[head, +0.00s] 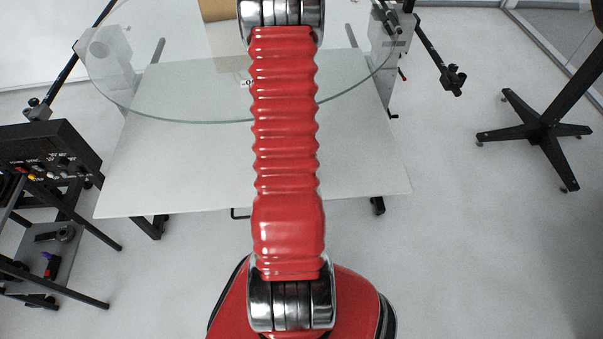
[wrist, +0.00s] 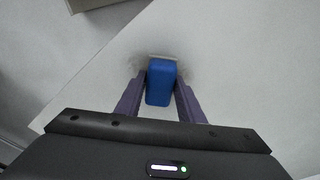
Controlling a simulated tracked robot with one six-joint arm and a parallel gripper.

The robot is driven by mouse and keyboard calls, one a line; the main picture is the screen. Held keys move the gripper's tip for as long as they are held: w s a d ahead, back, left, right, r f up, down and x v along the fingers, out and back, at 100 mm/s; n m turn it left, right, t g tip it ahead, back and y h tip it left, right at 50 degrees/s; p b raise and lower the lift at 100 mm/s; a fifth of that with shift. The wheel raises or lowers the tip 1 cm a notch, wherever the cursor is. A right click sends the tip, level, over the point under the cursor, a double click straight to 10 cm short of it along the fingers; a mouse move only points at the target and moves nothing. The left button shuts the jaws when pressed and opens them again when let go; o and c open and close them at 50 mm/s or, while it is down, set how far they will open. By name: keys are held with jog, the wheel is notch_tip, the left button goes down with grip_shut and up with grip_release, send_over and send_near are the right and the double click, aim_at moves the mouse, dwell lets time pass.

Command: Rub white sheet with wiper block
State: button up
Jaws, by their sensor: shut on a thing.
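In the wrist view, my gripper (wrist: 161,78) has its two purple fingers closed on the sides of a blue wiper block (wrist: 160,90). A thin pale edge shows at the block's far end. The white sheet (wrist: 225,35) spreads beneath the block, with faint grey shading around the block's far end. I cannot tell whether the block touches the sheet. In the head view, my red arm covers the middle, and neither the gripper nor the block shows.
In the head view, a round glass disc (head: 190,108) lies over a pale rectangular tabletop (head: 190,170). A brown object (head: 215,10) sits at the far side. A black control box (head: 55,155) stands left, and a black star-footed stand (head: 540,130) stands right on open floor.

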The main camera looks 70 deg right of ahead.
jog(key=shift+w+d, duration=0.2)
jog(key=shift+d, duration=0.2)
jog(key=shift+s+d+f, duration=0.1)
jog(key=shift+s+d, duration=0.3)
jog(key=shift+s, duration=0.3)
jog(key=shift+s+d, duration=0.4)
jog(key=shift+s, duration=0.3)
jog(key=shift+c, duration=1.4)
jog(key=shift+s+d, duration=0.45)
jog(key=shift+s, duration=0.4)
jog(key=shift+s+d, duration=0.4)
jog(key=shift+s, duration=0.45)
jog(key=shift+r, duration=0.2)
jog(key=shift+r, duration=2.95)
jog(key=shift+r, duration=0.15)
notch_tip(320, 180, up, 3)
jog(key=shift+f, duration=0.15)
